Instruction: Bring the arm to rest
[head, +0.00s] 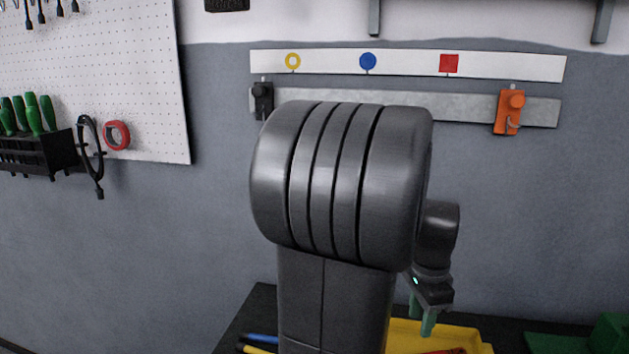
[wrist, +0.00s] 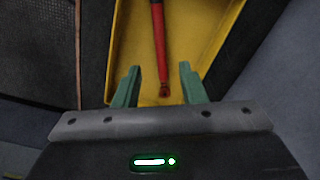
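My arm stands in the middle of the head view, and its large grey joint hides part of the wall and bench. My gripper (head: 425,325) points down over the yellow tray (head: 405,334). In the wrist view my gripper (wrist: 160,74) has its two green fingers spread apart with nothing held between them. A red tool with a dark end (wrist: 159,45) lies in the yellow tray (wrist: 128,45), in line with the gap between the fingers. The height of the fingertips above it is hard to tell.
A grey rail (head: 420,104) on the wall bears a black clip (head: 262,100) and an orange clip (head: 509,111). Above is a white strip with coloured marks (head: 407,64). A pegboard (head: 100,70) hangs left. Green blocks (head: 609,333) stand right.

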